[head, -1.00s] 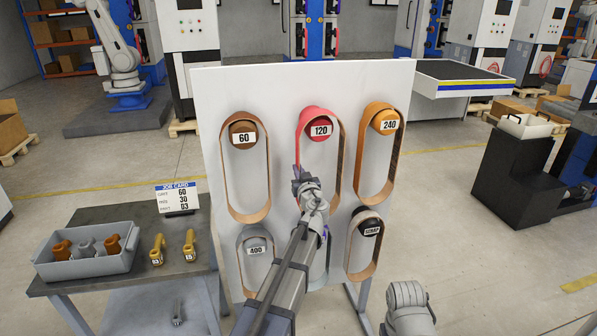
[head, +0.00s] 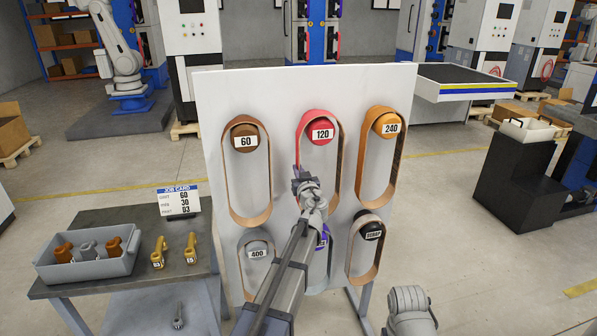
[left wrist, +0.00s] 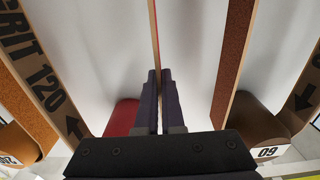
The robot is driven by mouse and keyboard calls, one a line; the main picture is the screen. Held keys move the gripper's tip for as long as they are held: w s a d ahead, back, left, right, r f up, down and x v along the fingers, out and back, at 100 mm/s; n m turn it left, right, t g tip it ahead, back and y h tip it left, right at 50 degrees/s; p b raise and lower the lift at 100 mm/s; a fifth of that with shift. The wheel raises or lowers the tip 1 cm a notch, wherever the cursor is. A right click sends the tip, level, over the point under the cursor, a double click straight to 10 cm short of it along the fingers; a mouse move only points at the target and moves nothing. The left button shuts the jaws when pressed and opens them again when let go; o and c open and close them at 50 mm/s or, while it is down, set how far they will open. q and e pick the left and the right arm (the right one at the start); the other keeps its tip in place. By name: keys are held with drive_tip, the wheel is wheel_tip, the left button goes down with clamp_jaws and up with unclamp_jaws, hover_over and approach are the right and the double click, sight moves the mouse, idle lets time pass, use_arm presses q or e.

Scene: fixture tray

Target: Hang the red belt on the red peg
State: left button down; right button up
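The red belt (head: 340,165) hangs as a long loop over the red peg (head: 321,116), which carries a 120 label, on the white board. My left gripper (head: 299,176) is at the left strand of this belt, about midway down. In the left wrist view the fingers (left wrist: 160,75) are close together, with the edge-on red strand (left wrist: 154,35) running between them. The red peg (left wrist: 122,118) shows beside them there, and the other strand, printed GRIT 120 (left wrist: 35,75), is apart at the left. My right gripper is out of view; only a grey arm link shows at lower right.
Belts hang around the brown 60 peg (head: 245,132), the orange 240 peg (head: 387,121), the grey 400 peg (head: 257,246) and the black peg (head: 371,226). A purple peg (head: 323,238) is partly hidden by my arm. A grey bin (head: 88,268) stands on the side table.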

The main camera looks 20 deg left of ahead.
use_arm(q)
drive_tip(key=shift+w, duration=0.15)
drive_tip(key=shift+x, duration=0.9)
drive_tip(key=shift+f, duration=0.15)
drive_tip(key=shift+f+b, duration=0.25)
drive_tip(key=shift+b, duration=0.2)
drive_tip(key=c, duration=0.7)
unclamp_jaws()
drive_tip(key=shift+v, duration=5.55)
